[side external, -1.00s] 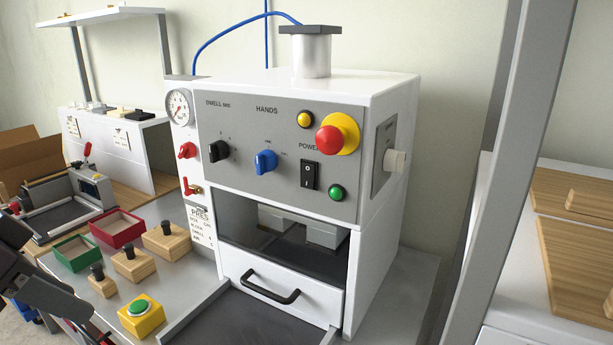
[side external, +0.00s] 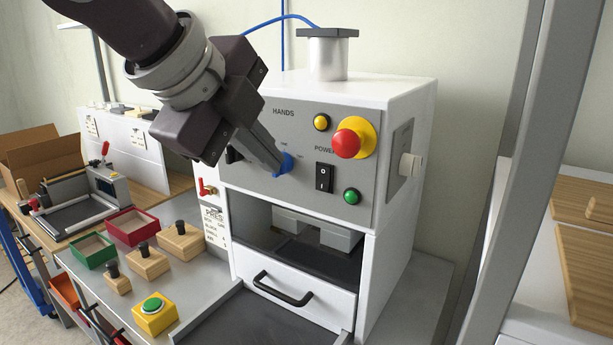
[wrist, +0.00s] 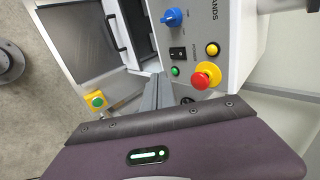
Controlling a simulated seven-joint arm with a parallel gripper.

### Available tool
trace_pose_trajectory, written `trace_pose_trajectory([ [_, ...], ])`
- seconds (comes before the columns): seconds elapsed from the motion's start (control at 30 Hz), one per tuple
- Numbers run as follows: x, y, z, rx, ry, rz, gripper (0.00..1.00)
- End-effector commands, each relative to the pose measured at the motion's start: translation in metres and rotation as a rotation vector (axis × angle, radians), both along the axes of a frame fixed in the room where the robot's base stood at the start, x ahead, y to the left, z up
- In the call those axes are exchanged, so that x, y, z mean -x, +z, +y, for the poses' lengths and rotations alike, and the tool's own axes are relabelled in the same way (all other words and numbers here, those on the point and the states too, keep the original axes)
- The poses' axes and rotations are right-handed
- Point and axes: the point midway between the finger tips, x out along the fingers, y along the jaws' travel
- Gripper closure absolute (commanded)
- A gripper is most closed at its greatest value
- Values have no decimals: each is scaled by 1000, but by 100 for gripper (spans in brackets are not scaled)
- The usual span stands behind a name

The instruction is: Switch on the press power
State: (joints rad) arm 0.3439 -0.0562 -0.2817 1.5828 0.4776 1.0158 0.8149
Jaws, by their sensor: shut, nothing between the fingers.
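The white press (side external: 393,97) has a grey front panel. In the wrist view, the rocker switch (wrist: 177,53) lies between the blue knob (wrist: 172,17) and the green button (wrist: 175,71). My gripper's fingers (wrist: 158,80) show there below and left of the switch. The dwell knob is largely hidden behind my gripper.
A red emergency stop (side external: 347,143) on a yellow base juts out above the rocker, beside a yellow button (side external: 321,122). The drawer handle (side external: 283,290) and a dark tray (side external: 262,325) lie below. A yellow box with a green button (side external: 154,314) stands on the bench.

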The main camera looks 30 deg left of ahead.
Motion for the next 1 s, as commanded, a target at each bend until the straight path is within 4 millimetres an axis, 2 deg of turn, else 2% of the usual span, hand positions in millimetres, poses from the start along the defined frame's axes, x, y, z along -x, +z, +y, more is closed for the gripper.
trace_pose_trajectory([
  [0.17, -17, -20, 1, -2, 3, 5, 100],
  [0.5, -68, -74, 1, -1, 2, 5, 100],
  [0.7, -98, -76, 1, 2, 4, 2, 100],
  [1.0, -107, -77, 1, 2, 2, 1, 100],
])
